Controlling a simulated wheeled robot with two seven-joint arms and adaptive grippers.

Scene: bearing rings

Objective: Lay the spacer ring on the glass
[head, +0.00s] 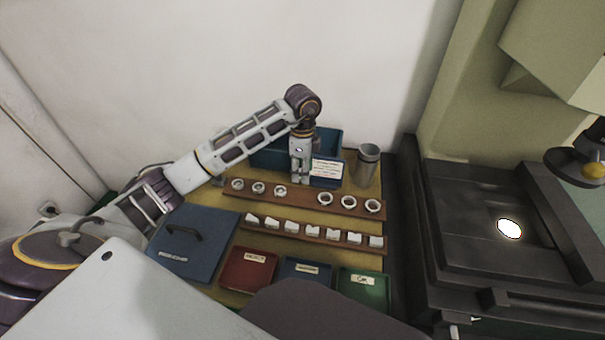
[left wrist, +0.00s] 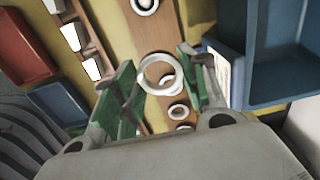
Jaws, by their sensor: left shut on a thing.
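My left gripper (head: 301,182) points down over the gap in the back wooden rack. In the left wrist view, its green-padded fingers (left wrist: 158,82) are shut on a pale ring (left wrist: 144,77), the spacer ring as far as I can tell. The ring looks larger than the rack's rings, so it is nearer the camera; its height above the rack is unclear. The glass (head: 509,228) shows as a bright lit disc in the dark stage at right, far from the gripper. My right gripper is not in view.
The back rack (head: 301,198) holds several rings either side of the gripper. A front rack (head: 270,231) holds white blocks. A blue bin (head: 268,157) and a metal cup (head: 367,165) stand behind. Red (head: 246,270) and green (head: 362,290) trays lie in front.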

